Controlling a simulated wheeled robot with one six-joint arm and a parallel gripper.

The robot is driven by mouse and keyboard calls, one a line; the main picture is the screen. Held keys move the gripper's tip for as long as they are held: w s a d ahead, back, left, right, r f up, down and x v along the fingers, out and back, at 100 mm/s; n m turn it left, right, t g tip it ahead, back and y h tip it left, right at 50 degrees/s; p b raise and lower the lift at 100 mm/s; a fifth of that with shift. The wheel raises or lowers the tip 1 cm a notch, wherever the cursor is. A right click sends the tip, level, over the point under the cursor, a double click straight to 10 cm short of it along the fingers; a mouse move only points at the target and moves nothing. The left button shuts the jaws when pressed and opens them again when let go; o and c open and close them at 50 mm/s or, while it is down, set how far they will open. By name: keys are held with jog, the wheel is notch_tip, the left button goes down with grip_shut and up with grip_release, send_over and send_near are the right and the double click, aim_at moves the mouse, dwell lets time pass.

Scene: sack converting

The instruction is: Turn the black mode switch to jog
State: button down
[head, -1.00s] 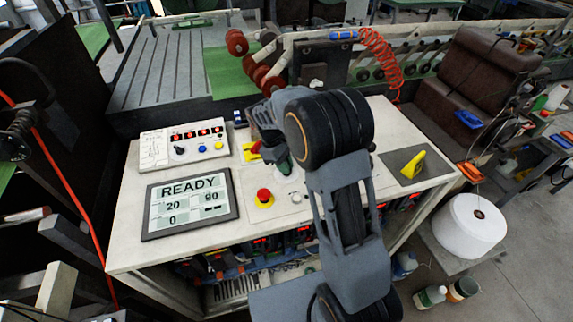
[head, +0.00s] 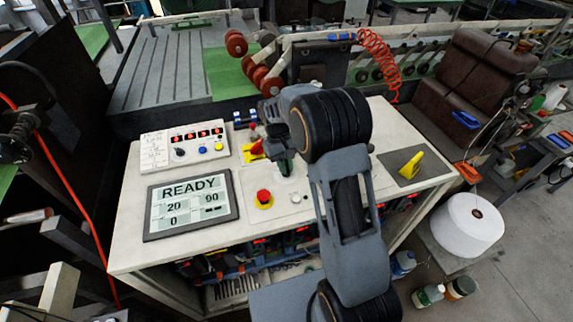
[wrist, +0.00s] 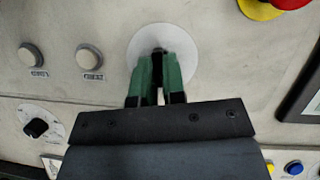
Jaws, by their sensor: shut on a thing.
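My gripper (wrist: 156,78) has green fingers closed on the narrow black mode switch (wrist: 158,57), which shows between them over a round pale plate (wrist: 177,40) on the console top. The fingers hide most of the switch, so its pointing direction and any position labels cannot be read. In the head view my gripper (head: 285,168) points down at the console just above and right of the red stop button; my arm hides part of that area.
A red stop button (head: 264,197) on yellow stands near my gripper. Two pale buttons (wrist: 90,57) and another black knob (wrist: 37,128) are close by.

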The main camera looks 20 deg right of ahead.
jog(key=shift+m+y, duration=0.4)
jog(key=shift+m, duration=0.7)
jog(key=c, duration=1.2)
grip_release()
jog(key=v, duration=1.3)
jog(key=shift+w+d+r+b, duration=0.15)
jog(key=shift+w+r+b, duration=0.05)
jog(key=shift+r+b, duration=0.15)
